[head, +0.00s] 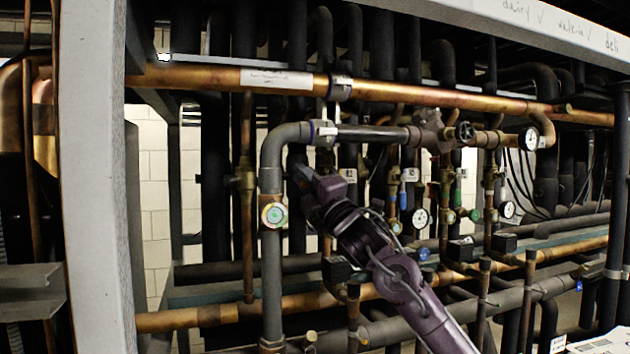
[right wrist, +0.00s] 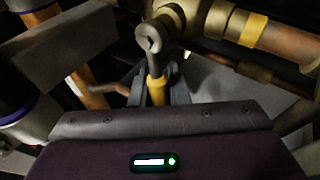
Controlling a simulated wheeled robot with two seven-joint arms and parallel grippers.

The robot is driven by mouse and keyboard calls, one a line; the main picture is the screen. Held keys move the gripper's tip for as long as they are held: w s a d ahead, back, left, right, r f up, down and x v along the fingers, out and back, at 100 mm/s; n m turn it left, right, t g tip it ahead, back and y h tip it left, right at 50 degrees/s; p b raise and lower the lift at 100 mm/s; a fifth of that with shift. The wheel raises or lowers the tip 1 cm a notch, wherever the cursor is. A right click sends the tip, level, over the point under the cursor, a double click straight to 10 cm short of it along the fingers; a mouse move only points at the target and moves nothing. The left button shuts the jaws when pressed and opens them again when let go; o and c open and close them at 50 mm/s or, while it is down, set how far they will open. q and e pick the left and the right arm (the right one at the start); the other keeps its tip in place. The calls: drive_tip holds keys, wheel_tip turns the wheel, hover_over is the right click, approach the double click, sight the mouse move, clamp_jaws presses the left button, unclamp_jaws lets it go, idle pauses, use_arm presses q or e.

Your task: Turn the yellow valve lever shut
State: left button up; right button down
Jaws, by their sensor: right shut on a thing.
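The yellow valve lever (right wrist: 156,90) shows in the right wrist view, with a grey metal end (right wrist: 149,40) at a brass valve body (right wrist: 185,18). My right gripper (right wrist: 162,96) is shut on the lever's yellow handle, with grey fingers on both sides of it. In the head view my right gripper (head: 312,180) reaches in among the pipes, just right of the grey vertical pipe. There I cannot make out the lever, which seems hidden by the gripper. My left gripper is not in view.
A grey pipe (head: 271,180) with a round green-faced fitting (head: 273,214) stands close left of my gripper. A long copper pipe (head: 420,95) runs above. Gauges (head: 420,218) and small valves crowd the right. A pale upright post (head: 97,180) stands at the left.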

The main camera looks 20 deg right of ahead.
drive_tip(key=shift+r+m+t+h, duration=0.3)
drive_tip(key=shift+r+m+h, duration=0.15)
drive_tip(key=shift+m, duration=0.65)
drive_tip(key=c, duration=1.4)
unclamp_jaws()
drive_tip(key=shift+c, duration=0.2)
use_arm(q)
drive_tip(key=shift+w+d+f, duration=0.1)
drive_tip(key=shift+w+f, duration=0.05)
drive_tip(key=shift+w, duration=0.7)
use_arm(e)
drive_tip(key=shift+o, duration=0.3)
drive_tip(key=shift+d+f, duration=0.1)
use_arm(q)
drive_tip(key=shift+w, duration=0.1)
